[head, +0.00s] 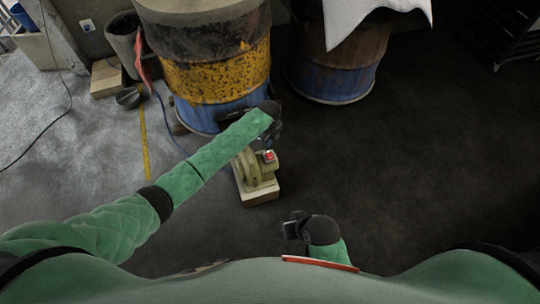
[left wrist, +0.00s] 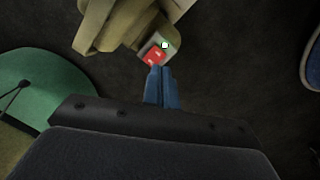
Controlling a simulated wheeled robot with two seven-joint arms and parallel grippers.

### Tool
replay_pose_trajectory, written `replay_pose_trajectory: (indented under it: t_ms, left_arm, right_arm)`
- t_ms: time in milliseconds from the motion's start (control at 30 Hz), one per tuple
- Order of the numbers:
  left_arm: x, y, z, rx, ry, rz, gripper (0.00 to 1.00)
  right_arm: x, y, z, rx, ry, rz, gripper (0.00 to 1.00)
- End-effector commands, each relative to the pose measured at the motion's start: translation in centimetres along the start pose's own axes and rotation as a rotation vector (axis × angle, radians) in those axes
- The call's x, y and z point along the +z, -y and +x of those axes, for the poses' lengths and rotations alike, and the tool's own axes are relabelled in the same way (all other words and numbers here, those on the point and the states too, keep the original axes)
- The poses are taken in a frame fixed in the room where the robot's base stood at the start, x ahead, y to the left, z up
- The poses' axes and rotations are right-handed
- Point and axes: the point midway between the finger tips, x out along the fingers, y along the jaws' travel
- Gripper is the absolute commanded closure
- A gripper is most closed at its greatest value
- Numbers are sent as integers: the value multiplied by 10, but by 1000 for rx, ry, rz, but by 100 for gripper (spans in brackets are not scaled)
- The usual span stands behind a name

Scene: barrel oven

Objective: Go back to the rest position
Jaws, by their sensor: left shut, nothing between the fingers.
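My left arm reaches out from the left in the head view, and its dark left gripper (head: 272,126) is beside the lower front of the yellow and blue barrel (head: 222,72). In the left wrist view the blue fingers of this gripper (left wrist: 160,86) are shut with nothing between them. Their tips appear close to the red switch (left wrist: 153,53) of a beige blower (left wrist: 108,24). I cannot tell if they touch it. The blower (head: 252,170) stands on a pale block in the head view. My right gripper (head: 293,226) is low in the middle, dark and small; its fingers are unclear.
A second rusty barrel with a blue base (head: 333,82) stands at the back, a white cloth (head: 372,18) above it. A grey bucket (head: 124,40), a pale block (head: 105,78) and cables are at the left. The dark floor (head: 430,160) at the right is clear.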

Motion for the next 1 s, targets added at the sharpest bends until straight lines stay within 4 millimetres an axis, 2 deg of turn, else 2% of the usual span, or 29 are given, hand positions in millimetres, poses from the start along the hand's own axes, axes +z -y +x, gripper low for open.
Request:
replay_pose_trajectory:
  t_ms: [233, 500, 733, 833, 1000]
  left_arm:
    - [0, 0, -3, 0, 0, 0, 100]
    - [0, 0, -3, 0, 0, 0, 100]
    - [0, 0, -3, 0, 0, 0, 100]
    - [0, 0, -3, 0, 0, -8, 100]
    - [0, 0, -3, 3, 0, -136, 100]
  right_arm:
    - [-11, 2, -15, 0, 1, -5, 80]
    - [-16, 0, -14, 2, -4, -8, 80]
    - [-15, 0, -13, 2, -4, -7, 80]
    - [-7, 1, -12, 1, 7, -3, 80]
    - [-7, 1, -12, 1, 12, -4, 80]
